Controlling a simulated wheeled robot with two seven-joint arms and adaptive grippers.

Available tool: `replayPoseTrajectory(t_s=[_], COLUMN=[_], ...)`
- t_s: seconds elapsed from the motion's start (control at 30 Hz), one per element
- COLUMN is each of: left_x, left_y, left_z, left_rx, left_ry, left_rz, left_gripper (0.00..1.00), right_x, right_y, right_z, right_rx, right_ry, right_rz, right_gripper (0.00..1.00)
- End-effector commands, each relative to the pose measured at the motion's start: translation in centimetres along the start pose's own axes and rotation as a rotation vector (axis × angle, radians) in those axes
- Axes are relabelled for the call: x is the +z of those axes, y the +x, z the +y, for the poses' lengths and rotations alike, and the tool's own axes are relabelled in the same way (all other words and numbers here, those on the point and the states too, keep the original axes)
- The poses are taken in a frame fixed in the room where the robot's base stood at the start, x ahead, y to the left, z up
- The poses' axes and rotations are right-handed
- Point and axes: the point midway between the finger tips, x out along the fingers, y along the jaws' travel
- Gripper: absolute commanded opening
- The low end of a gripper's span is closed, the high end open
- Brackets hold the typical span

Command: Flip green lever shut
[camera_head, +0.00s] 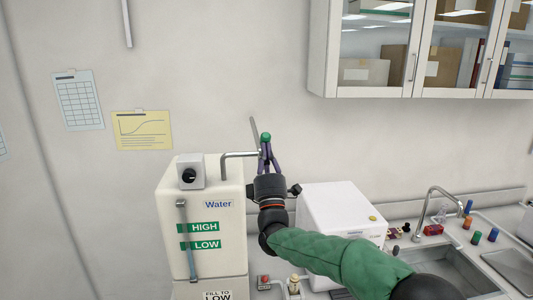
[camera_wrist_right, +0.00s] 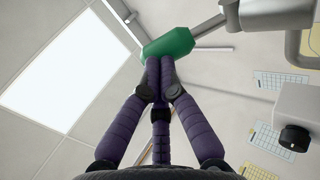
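The green lever handle (camera_head: 265,137) shows as a small green tip above the white water tank (camera_head: 172,235), near the end of its metal spout pipe (camera_head: 238,155). In the right wrist view the green handle (camera_wrist_right: 172,45) sits on a metal rod leading to a pipe fitting at the upper right. My right gripper (camera_head: 265,146) points up just below the handle. Its purple fingers (camera_wrist_right: 158,60) are drawn together, with their tips overlapping the handle's lower edge. I cannot tell whether they touch it. My left gripper is not in view.
A white box-shaped device (camera_head: 338,210) stands right of the tank, behind my right arm. Farther right are a sink (camera_head: 450,265) with a faucet (camera_head: 437,195) and several colored small items. A wall cabinet (camera_head: 322,60) hangs at the upper right. The wall above the gripper is clear.

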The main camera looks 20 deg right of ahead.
Motion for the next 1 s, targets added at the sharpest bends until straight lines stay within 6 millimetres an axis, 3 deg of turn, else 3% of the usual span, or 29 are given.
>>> replayPoseTrajectory(t_s=[0.57, 0.77, 1.0], left_x=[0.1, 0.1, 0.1], left_y=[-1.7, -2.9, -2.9], left_z=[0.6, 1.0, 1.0], left_rx=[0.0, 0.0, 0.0], left_ry=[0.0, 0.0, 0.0], left_rz=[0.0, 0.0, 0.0], left_gripper=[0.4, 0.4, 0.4], right_x=[0.0, 0.0, 0.0], right_y=[1.3, 2.5, 4.2], right_z=[0.9, 1.4, 1.2], right_rx=[-0.124, -0.248, -0.243], right_ry=[0.001, 0.002, 0.0], right_rz=[-0.001, 0.0, -0.002], right_gripper=[0.0, 0.0, 0.0])
